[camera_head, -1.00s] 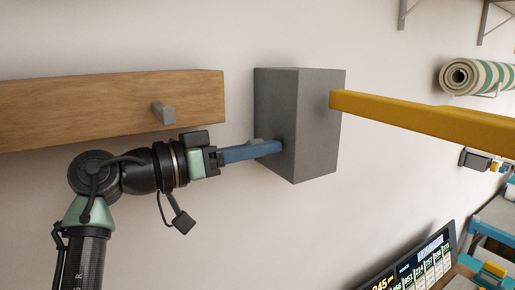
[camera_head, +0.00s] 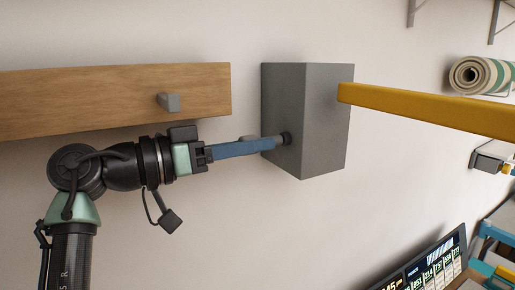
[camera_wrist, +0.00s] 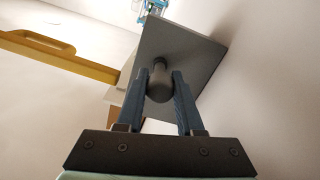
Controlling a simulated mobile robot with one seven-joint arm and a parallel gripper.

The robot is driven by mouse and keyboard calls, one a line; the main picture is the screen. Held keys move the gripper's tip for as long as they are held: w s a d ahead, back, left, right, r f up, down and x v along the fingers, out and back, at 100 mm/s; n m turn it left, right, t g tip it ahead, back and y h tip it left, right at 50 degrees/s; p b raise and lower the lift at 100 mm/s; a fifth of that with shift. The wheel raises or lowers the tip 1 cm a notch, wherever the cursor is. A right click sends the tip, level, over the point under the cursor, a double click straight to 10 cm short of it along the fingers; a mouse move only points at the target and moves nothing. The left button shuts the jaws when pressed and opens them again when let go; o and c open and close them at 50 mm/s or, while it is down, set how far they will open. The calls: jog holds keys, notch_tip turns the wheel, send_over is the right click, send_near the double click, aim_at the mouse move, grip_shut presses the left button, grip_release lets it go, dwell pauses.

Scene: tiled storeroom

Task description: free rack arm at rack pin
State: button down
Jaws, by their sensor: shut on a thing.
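The rack pin (camera_head: 279,141) is a short grey pin at the left face of the grey block (camera_head: 328,120). A length of its shaft shows between the fingers and a dark round collar on that face. My gripper (camera_head: 262,146) has its blue fingers shut on the pin. In the wrist view the pin's rounded grey head (camera_wrist: 159,86) sits between my fingertips (camera_wrist: 159,78). The rack arm (camera_head: 430,108) is a long yellow bar, running from the block's right side to the right, roughly level. The pin's inner end is hidden.
A wooden beam (camera_head: 90,100) with a grey peg (camera_head: 169,102) is on the wall above my arm. A rolled green-and-white mat (camera_head: 480,75) is at upper right. A screen (camera_head: 425,270) stands at lower right. The wall below the block is bare.

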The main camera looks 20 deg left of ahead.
jog(key=c, duration=0.9)
grip_release()
jog(key=shift+a+f, duration=0.1)
jog(key=shift+f, duration=0.05)
jog(key=shift+c, duration=0.2)
jog(key=o, duration=0.4)
jog(key=shift+s+a, duration=0.1)
jog(key=shift+s, duration=0.15)
jog(key=shift+w, duration=0.1)
jog(key=b+v, duration=0.1)
jog(key=v, duration=1.2)
